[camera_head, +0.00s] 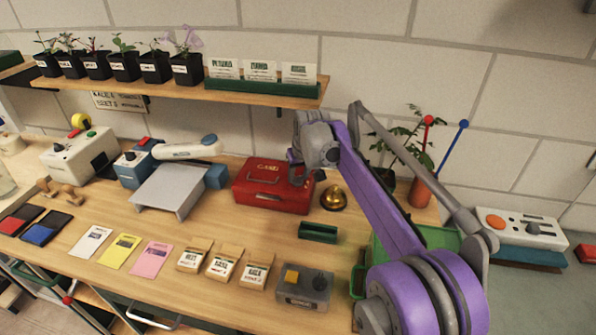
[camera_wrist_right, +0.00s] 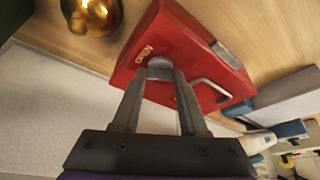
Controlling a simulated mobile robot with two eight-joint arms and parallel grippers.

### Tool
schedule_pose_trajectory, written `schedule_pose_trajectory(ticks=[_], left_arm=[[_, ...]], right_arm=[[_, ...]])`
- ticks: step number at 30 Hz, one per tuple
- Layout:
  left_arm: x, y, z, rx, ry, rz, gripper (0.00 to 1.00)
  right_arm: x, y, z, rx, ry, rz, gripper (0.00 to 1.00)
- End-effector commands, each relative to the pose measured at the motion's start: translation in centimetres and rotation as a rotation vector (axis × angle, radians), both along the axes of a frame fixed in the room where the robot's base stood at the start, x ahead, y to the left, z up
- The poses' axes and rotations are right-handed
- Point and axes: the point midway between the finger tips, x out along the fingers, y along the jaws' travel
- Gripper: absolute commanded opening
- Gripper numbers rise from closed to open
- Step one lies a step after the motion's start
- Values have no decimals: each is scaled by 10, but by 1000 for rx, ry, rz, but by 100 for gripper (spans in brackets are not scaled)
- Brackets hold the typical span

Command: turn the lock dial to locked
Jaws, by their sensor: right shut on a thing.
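A red cash box (camera_head: 262,199) stands on the wooden bench, below the shelf. It also fills the middle of the right wrist view (camera_wrist_right: 176,42), where a silver handle and small yellow lettering show on it. A round grey lock dial (camera_wrist_right: 159,68) sits on the box near the lettering. My right gripper (camera_wrist_right: 160,75) is shut on the dial, with one finger on each side. In the head view the right gripper (camera_head: 298,172) is at the box's right side, and the arm hides the dial there. Which way the dial points cannot be read. My left gripper is not in view.
A brass bell (camera_head: 333,198) stands just right of the box. A grey scale-like stand (camera_head: 172,190) is to the left. Seed packets (camera_head: 223,263) lie nearer the front edge. The shelf (camera_head: 230,95) overhangs behind.

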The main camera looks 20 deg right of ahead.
Motion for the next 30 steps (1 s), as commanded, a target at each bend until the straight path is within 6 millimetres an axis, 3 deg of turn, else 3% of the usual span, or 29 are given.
schedule_pose_trajectory(ticks=[12, 30], left_arm=[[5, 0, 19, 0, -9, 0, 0], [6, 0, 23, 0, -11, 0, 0]], right_arm=[[1, -3, 1, -1, -1, 284, 0], [0, -4, 0, -1, 1, 376, 0]])
